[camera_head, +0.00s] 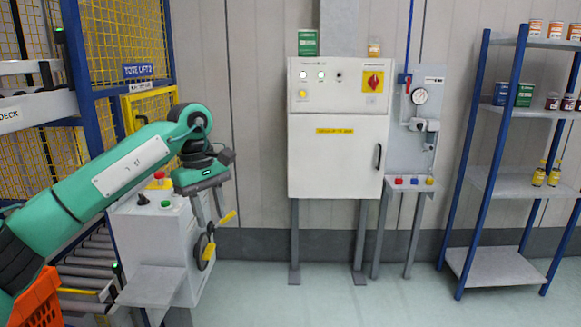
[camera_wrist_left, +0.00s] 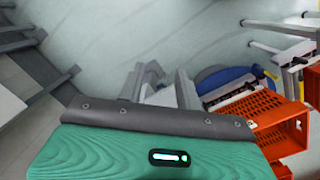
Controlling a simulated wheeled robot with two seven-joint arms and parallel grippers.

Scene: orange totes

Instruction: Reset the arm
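My left arm (camera_head: 115,175) is teal and reaches in from the left in the head view. Its gripper (camera_head: 209,217) points down in front of the white control box. The two grey fingers are apart with nothing between them, so it is open. They also show apart in the left wrist view (camera_wrist_left: 164,80). In the head view the fingers overlap a yellow handle (camera_head: 227,217) on the box's side; I cannot tell whether they touch it. My right arm and gripper are not in view.
The control box (camera_head: 160,225) has buttons on top and a dark wheel (camera_head: 207,252). An orange tote (camera_head: 38,299) stands lower left, by the roller conveyor (camera_head: 88,262). A white cabinet (camera_head: 338,150) and a shelf rack (camera_head: 500,265) stand farther right. The floor (camera_head: 400,305) in front is clear.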

